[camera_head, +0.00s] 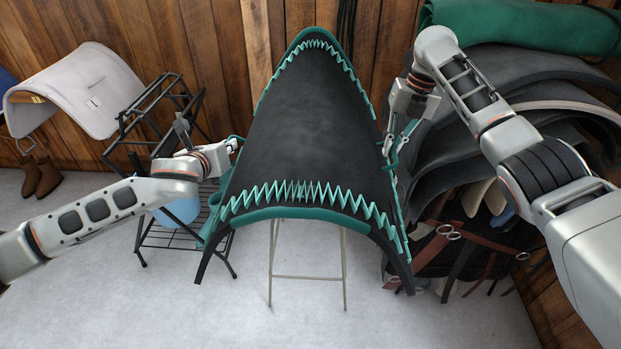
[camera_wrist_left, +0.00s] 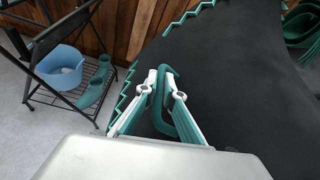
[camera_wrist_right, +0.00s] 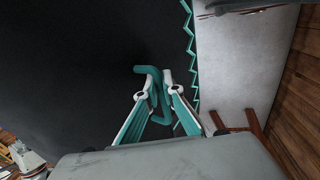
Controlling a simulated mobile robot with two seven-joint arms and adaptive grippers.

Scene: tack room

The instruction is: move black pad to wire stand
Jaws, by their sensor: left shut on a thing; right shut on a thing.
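The black pad (camera_head: 305,120), with teal zigzag trim, is arched in the middle of the head view. My left gripper (camera_head: 236,145) is at its left edge, shut on a teal loop of the pad, which shows in the left wrist view (camera_wrist_left: 168,100). My right gripper (camera_head: 390,148) is at its right edge, shut on another teal loop, seen in the right wrist view (camera_wrist_right: 150,90). A black wire stand (camera_head: 150,115) is left of the pad, behind my left arm. Thin metal legs (camera_head: 308,277) show under the pad; whether the pad rests on them is hidden.
A light blue bucket (camera_head: 182,209) sits on the black stand's lower shelf. A pale grey pad (camera_head: 85,88) hangs at the left wall above brown boots (camera_head: 41,175). Stacked dark pads (camera_head: 500,95) and straps crowd the right side. The front floor is clear.

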